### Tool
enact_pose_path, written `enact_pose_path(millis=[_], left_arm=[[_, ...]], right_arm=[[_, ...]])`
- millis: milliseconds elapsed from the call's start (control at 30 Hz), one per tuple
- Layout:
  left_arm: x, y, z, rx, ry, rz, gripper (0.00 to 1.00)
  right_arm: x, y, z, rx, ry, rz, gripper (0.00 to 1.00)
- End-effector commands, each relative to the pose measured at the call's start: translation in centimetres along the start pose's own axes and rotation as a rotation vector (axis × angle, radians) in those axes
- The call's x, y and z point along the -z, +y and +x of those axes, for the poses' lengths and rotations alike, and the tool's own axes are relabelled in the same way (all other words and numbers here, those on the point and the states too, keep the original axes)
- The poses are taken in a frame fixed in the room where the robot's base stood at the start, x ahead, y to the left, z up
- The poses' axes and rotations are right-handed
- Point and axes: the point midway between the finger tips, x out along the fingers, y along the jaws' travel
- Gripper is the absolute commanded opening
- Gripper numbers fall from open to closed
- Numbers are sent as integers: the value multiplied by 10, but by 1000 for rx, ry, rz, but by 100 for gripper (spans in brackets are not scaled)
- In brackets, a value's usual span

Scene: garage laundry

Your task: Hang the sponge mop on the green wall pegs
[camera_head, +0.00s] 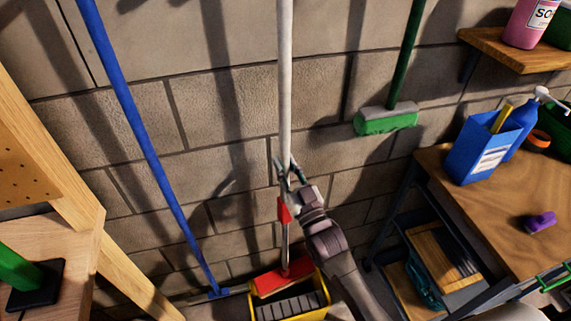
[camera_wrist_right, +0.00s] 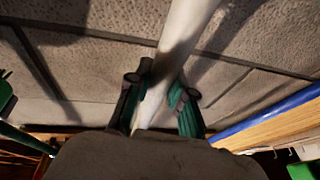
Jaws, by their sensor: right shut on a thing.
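A mop with a long white handle (camera_head: 285,80) stands nearly upright in front of the block wall. It has a red part (camera_head: 284,212) low on the shaft and a red head (camera_head: 282,280) at a yellow bucket (camera_head: 322,312); whether the head touches the bucket is unclear. My right gripper (camera_head: 289,172) is shut on the white handle, above the red part. In the right wrist view the handle (camera_wrist_right: 183,30) passes between the two green-padded fingers (camera_wrist_right: 160,92). I cannot make out the green wall pegs. My left gripper is not in view.
A blue pole (camera_head: 150,150) leans at the left, and a green-headed broom (camera_head: 386,120) is by the wall to the right. A wooden cart (camera_head: 470,205) with a blue box (camera_head: 484,150) stands at the right. A wooden shelf (camera_head: 505,52) juts out above it.

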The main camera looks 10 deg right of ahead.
Motion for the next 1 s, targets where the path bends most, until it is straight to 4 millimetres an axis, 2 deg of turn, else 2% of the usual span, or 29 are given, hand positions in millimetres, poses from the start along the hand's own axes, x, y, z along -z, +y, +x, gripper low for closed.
enact_pose_path(millis=[333, 367, 500, 833, 1000], left_arm=[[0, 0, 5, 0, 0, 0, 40], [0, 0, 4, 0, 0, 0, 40], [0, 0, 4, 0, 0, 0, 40], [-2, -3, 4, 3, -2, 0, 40], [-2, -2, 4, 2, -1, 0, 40]], right_arm=[[-5, 0, -2, 0, 5, 0, 0], [-4, 0, -1, 0, 5, 0, 26], [-5, 0, -1, 0, 3, 0, 49], [-8, 0, -4, 0, -4, 0, 50], [-8, 0, -23, 0, -6, 0, 50]])
